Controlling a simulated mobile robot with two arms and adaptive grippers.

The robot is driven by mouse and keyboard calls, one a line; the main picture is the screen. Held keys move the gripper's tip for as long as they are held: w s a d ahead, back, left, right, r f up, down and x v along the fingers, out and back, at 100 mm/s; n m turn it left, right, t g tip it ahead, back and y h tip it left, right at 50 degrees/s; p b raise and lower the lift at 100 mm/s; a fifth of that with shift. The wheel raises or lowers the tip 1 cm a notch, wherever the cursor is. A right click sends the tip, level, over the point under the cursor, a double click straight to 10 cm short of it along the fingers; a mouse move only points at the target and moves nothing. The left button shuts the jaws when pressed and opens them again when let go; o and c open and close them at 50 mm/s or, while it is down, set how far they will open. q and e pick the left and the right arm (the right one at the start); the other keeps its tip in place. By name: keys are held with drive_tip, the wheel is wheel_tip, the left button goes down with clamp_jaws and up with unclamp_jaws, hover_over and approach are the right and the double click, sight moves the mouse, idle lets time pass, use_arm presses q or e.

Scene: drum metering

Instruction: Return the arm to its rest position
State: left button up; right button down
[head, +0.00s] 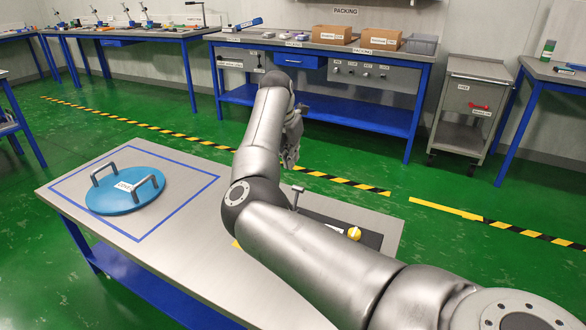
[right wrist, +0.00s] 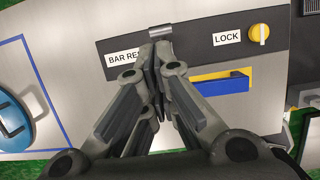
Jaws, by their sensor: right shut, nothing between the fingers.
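My right arm reaches across the table (head: 190,260) in the head view. Its gripper (head: 291,160) is partly hidden behind the arm's own links, above the table's far side. In the right wrist view the right gripper (right wrist: 158,62) is shut and empty, over the dark panel (right wrist: 205,64) near a "BAR RE..." label (right wrist: 122,57) that it partly covers. A small grey bar (right wrist: 157,33) shows just beyond the fingertips; whether they touch cannot be told. My left gripper is not in view.
A blue round lid (head: 126,190) with two grey handles lies inside a blue outline on the table's left. The panel has a yellow knob (right wrist: 259,33) beside a "LOCK" label (right wrist: 227,37). The packing bench (head: 320,105) and a trolley (head: 470,105) stand behind.

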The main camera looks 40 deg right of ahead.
drive_tip(key=shift+s+a+r, duration=0.1)
drive_tip(key=shift+r, duration=0.25)
idle(0.3)
